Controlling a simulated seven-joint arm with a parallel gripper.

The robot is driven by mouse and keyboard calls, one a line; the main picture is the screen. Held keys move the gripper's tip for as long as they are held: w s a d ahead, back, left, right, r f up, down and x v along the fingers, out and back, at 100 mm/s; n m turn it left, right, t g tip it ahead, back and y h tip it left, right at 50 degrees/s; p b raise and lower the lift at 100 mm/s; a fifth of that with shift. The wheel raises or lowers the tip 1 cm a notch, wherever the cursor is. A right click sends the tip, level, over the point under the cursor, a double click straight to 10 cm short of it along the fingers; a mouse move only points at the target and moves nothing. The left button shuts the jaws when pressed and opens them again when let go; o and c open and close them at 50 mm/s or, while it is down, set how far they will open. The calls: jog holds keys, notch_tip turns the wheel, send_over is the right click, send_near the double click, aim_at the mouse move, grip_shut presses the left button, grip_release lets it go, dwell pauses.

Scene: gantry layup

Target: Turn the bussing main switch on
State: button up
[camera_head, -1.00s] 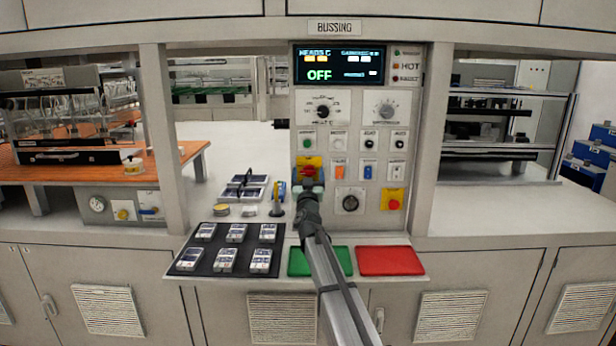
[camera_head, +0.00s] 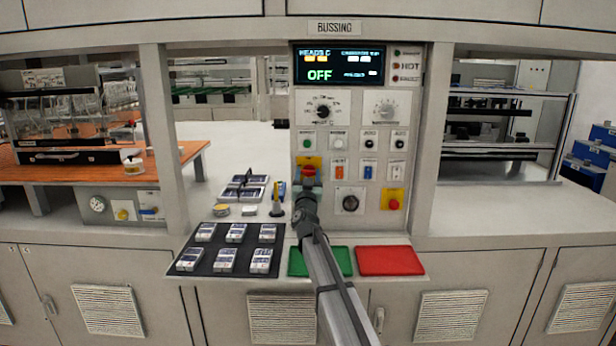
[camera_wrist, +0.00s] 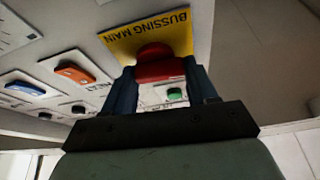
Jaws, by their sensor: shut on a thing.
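The bussing main switch is a red knob (camera_wrist: 158,66) on a yellow plate (camera_wrist: 178,35) lettered BUSSING MAIN. In the head view the knob (camera_head: 309,171) sits at the lower left of the control panel. My gripper (camera_wrist: 158,72) has its two dark blue fingers on either side of the knob and is shut on it. In the head view my gripper (camera_head: 307,188) reaches up to the knob from below and hides its lower part. The display (camera_head: 339,64) above reads OFF in green.
A red stop button on yellow (camera_head: 393,199), a black rotary knob (camera_head: 350,203) and small rocker switches (camera_head: 368,171) are close on the right. A black tray of modules (camera_head: 228,248) lies left; green (camera_head: 339,260) and red (camera_head: 390,260) pads lie below.

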jog(key=m+h, duration=0.1)
jog(key=m, duration=0.2)
jog(key=m+h, duration=0.2)
jog(key=m, duration=0.1)
jog(key=shift+a+r+g, duration=0.1)
jog(key=shift+g, duration=0.3)
jog(key=m+h, duration=0.1)
jog(key=m, duration=0.2)
jog(key=m+g+h, duration=0.1)
jog(key=m, duration=0.2)
jog(key=shift+g, duration=0.3)
jog(key=m+g, duration=0.1)
jog(key=m, duration=0.1)
jog(key=m+h, duration=0.1)
jog(key=m, duration=0.2)
jog(key=shift+r+g, duration=0.1)
jog(key=shift+g, duration=0.3)
jog(key=shift+m+g, duration=0.8)
jog(key=shift+m, duration=1.1)
jog(key=o, duration=1.1)
jog(key=shift+c, duration=0.2)
